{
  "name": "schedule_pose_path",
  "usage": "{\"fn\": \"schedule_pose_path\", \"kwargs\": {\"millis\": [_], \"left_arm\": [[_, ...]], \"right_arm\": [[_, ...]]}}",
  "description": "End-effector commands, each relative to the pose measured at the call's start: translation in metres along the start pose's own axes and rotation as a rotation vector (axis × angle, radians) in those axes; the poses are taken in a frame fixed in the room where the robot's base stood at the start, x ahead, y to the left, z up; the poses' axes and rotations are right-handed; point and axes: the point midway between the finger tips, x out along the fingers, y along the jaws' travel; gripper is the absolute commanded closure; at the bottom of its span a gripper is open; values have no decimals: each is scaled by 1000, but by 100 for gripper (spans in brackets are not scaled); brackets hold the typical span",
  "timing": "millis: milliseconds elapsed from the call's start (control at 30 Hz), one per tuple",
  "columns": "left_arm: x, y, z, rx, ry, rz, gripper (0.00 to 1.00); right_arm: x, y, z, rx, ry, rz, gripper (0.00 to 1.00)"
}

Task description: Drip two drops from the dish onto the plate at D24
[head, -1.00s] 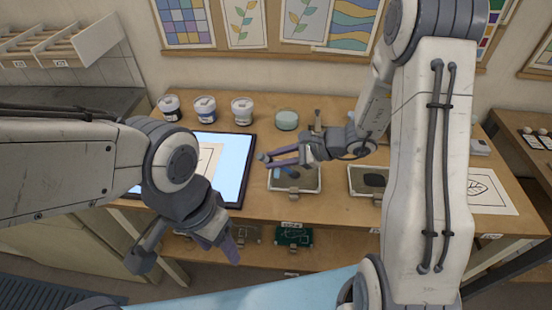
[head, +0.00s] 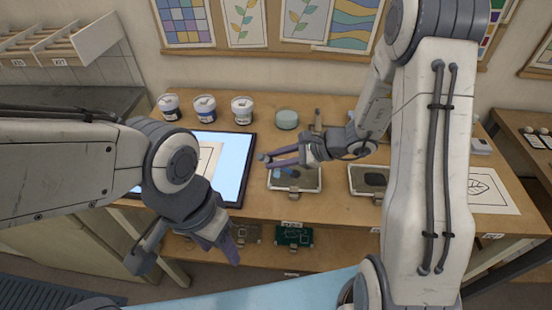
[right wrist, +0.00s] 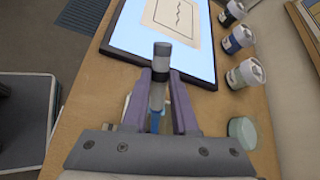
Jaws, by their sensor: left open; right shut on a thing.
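My right gripper (head: 268,160) is shut on a dropper (right wrist: 160,85), which has a dark grey end, a clear barrel and a blue lower part in the right wrist view. In the head view the gripper is over the left edge of a light-framed plate (head: 310,188) with a metal clip at its front; a patch of blue shows there. A second framed plate (head: 357,187) with a dark oval patch lies to the right. A round pale teal dish (head: 287,119) stands behind the gripper. My left gripper (head: 228,250) is open and empty in front of the table. The label D24 is not readable.
A lit panel (head: 232,165) with a paper on it lies left of the plates. Several lidded jars (head: 242,110) stand along the back. Green (head: 294,235) and grey (head: 246,233) plates sit on the lower shelf. A leaf drawing (head: 490,192) lies at the right.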

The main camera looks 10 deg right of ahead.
Motion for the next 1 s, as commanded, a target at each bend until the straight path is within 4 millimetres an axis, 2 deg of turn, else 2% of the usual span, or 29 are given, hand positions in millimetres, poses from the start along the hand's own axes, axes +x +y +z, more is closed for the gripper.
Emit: {"fn": "schedule_pose_path", "kwargs": {"millis": [1000], "left_arm": [[5,0,0,0,0,0,42]], "right_arm": [[1,1,-1,1,1,1,100]]}}
